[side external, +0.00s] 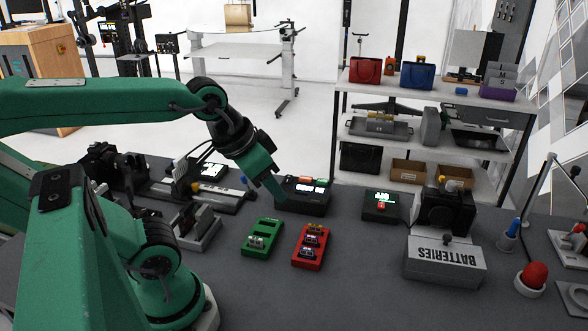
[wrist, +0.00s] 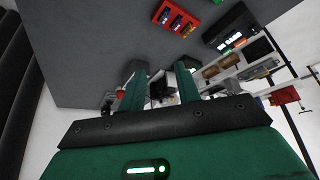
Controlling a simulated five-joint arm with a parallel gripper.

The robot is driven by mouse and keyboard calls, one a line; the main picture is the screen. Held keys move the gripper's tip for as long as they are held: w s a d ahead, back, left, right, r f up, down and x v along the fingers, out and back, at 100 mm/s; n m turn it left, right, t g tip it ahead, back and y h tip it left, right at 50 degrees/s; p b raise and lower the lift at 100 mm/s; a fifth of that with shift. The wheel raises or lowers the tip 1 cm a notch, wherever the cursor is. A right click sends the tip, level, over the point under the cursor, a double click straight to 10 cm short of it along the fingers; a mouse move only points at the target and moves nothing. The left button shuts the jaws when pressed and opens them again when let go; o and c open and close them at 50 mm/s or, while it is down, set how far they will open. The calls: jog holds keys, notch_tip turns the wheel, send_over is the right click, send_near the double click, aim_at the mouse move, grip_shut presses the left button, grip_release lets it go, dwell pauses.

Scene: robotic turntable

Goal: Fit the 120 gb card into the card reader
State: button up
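My gripper (wrist: 160,72) is open, its two green fingers apart with nothing visible between them. In the side view my gripper (side external: 277,190) hangs just left of a black box with a white lit display (side external: 303,193). That box also shows in the wrist view (wrist: 231,24). A red holder (side external: 299,261) carries small cards (side external: 311,240), and it shows in the wrist view (wrist: 164,8) too. A green holder (side external: 265,224) holds at least one small card (side external: 257,242). The card labels are too small to read. I cannot tell which box is the card reader.
A black device with a green screen and red button (side external: 382,206) stands to the right. A red ball (side external: 535,275) sits at the right. A grey fixture (side external: 196,229) stands left of the green holder. The front tabletop is clear.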

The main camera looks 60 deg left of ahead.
jog(key=shift+w, duration=0.15)
jog(key=m+g, duration=0.6)
jog(key=m, duration=0.3)
send_over(315, 226)
jog(key=shift+f, duration=6.8)
jog(key=shift+f, duration=1.3)
